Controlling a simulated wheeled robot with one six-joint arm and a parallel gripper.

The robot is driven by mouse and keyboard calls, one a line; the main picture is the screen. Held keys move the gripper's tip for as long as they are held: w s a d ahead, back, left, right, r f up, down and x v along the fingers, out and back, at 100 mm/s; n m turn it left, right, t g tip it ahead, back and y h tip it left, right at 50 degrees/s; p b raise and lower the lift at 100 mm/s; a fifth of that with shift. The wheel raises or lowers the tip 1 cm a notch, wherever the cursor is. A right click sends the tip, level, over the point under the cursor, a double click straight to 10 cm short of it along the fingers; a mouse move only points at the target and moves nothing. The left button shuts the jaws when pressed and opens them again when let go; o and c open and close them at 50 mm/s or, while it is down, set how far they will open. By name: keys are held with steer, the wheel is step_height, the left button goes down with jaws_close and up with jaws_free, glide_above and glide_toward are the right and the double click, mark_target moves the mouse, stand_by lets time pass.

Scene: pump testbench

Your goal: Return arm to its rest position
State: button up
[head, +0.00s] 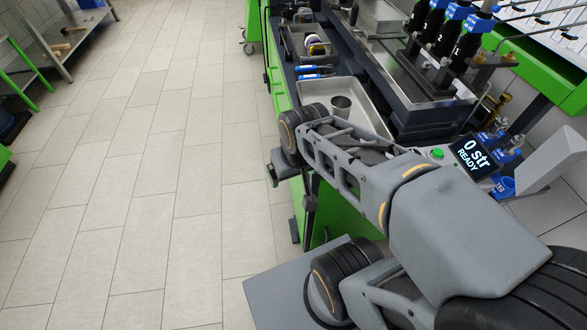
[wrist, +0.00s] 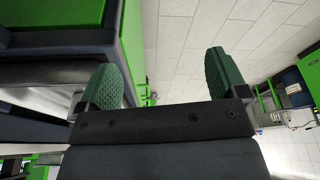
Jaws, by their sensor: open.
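My arm (head: 350,160) reaches across the lower right of the head view, folded over the front edge of the green bench. My gripper (wrist: 167,80) shows in the wrist view with its two green ribbed fingers wide apart. It is open, and nothing is between the fingers. Tiled floor shows behind the gap. In the head view the fingers are hidden or too small to make out near the arm's far end.
The bench carries a metal tray (head: 372,122) with a metal cup (head: 341,105), a tool bin (head: 305,42), a pump rig (head: 430,90) and a display reading "0 str READY" (head: 474,156). The arm is close to the tray. The floor (head: 150,180) at left is clear.

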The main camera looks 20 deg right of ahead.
step_height(320, 180, up, 12)
steer(key=p, duration=1)
steer(key=shift+s+a+f+t, duration=0.15)
steer(key=shift+t, duration=0.15)
